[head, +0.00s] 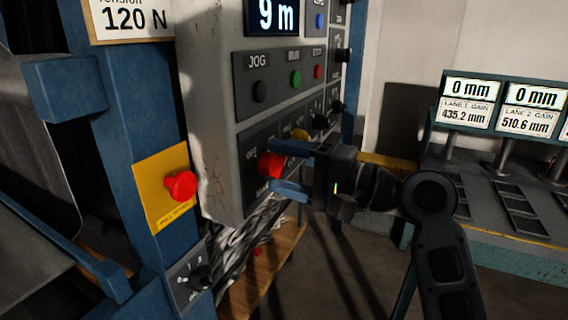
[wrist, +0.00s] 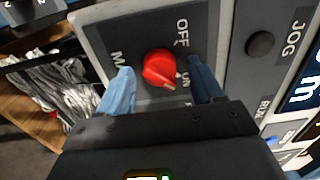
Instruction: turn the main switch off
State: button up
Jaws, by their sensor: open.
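The main switch is a red rotary knob (head: 268,165) on a dark plate at the lower left of the grey control panel. In the wrist view the red knob (wrist: 158,66) sits between the labels OFF and ON, and its pale mark appears to face ON. My gripper (head: 275,168) is open, with one blue finger above the knob and one below it in the head view. In the wrist view the fingers of my gripper (wrist: 160,78) stand on either side of the knob. Whether they touch it, I cannot tell.
A red mushroom button (head: 181,185) on a yellow plate (head: 150,203) is left of the panel. A small dial (head: 197,274) is below it. JOG and other buttons (head: 296,79) sit above the switch. A bench with gauge displays (head: 470,102) stands at the right.

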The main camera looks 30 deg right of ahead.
jog(key=shift+w+a, duration=0.1)
jog(key=shift+c, duration=0.5)
jog(key=c, duration=1)
jog(key=shift+o, duration=0.2)
jog(key=shift+f, duration=0.1)
jog(key=shift+n+b, duration=7.1)
jog(key=shift+n, duration=1.9)
